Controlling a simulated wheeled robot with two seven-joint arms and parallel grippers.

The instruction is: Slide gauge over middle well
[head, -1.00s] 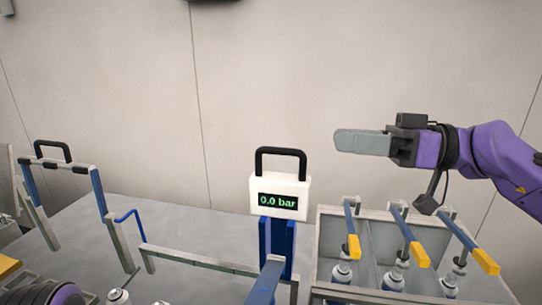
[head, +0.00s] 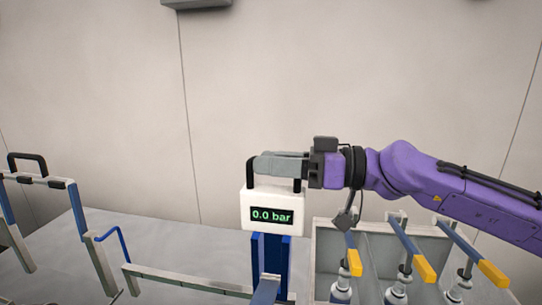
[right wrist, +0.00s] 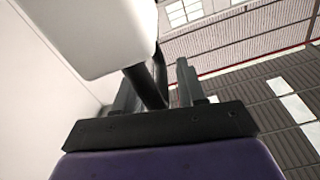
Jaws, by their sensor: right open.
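The gauge (head: 271,211) is a white box reading 0.0 bar, with a black loop handle (head: 250,172), on top of a blue post (head: 271,258). My right gripper (head: 260,167) reaches in from the right at the top of the handle and hides much of its upper bar. In the right wrist view the open fingers stand on either side of the black handle (right wrist: 149,86), with the white gauge body (right wrist: 100,32) at upper left. The middle well holds a can (head: 396,290) under a yellow-tipped lever (head: 424,269). My left gripper is out of view.
A grey-walled bay (head: 335,237) at right holds three cans under yellow-tipped levers. A scaled rail (head: 190,281) runs left from the post. A blue and grey frame (head: 90,227) with another black handle (head: 27,160) stands at far left.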

